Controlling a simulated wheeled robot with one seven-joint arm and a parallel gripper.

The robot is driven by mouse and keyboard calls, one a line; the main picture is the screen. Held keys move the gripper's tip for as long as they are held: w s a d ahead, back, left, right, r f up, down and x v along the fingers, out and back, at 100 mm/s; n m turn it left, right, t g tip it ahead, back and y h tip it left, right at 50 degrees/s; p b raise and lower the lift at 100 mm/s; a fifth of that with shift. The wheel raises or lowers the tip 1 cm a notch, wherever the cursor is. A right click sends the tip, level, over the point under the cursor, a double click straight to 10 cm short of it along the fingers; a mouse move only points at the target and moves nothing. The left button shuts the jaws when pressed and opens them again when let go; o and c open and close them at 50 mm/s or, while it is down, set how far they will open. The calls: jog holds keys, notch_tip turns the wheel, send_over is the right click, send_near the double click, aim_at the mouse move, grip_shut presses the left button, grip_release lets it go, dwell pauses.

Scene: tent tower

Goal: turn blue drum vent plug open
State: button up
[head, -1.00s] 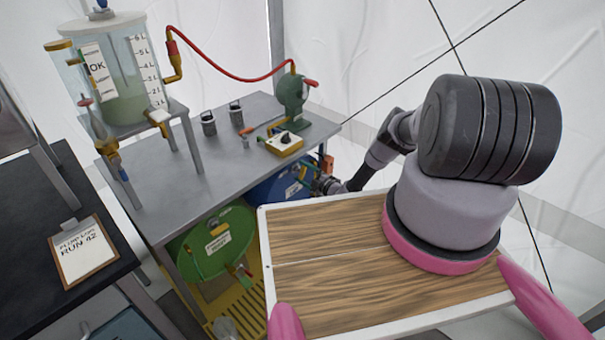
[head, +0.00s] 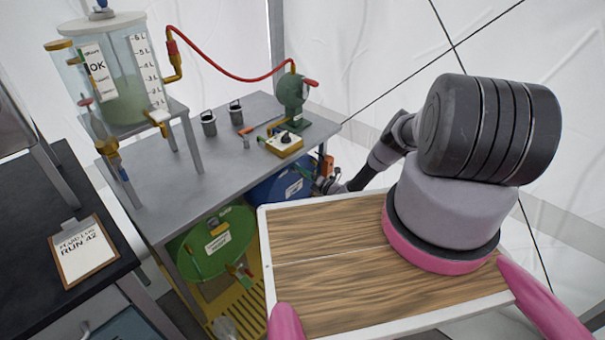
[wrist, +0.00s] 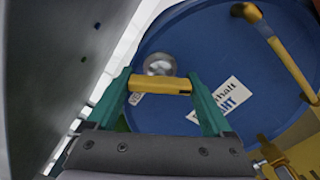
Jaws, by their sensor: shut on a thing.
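The blue drum (head: 277,186) lies under the grey bench in the head view, partly hidden by the bench. In the wrist view its round blue face (wrist: 190,45) with white labels fills much of the picture. My gripper (wrist: 160,86) has green fingers and is shut on a yellow bar-shaped handle (wrist: 160,83), which spans between the fingertips across the drum face. I take this to be the vent plug's handle. A round silver fitting (wrist: 160,64) shows just behind it. In the head view my gripper is small beside the drum, its grip unclear.
A yellow pipe with a tap (wrist: 280,50) crosses the drum face at right in the wrist view. A grey panel (wrist: 50,60) is close at left. A green drum (head: 215,243) lies left of the blue one. The bench (head: 190,170) stands above both.

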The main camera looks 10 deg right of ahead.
jog(key=n, duration=0.5)
jog(key=shift+n, duration=0.3)
jog(key=shift+f+n, duration=0.1)
jog(key=shift+n, duration=2.1)
jog(key=o, duration=1.1)
jog(key=shift+o, duration=0.2)
jog(key=v, duration=1.1)
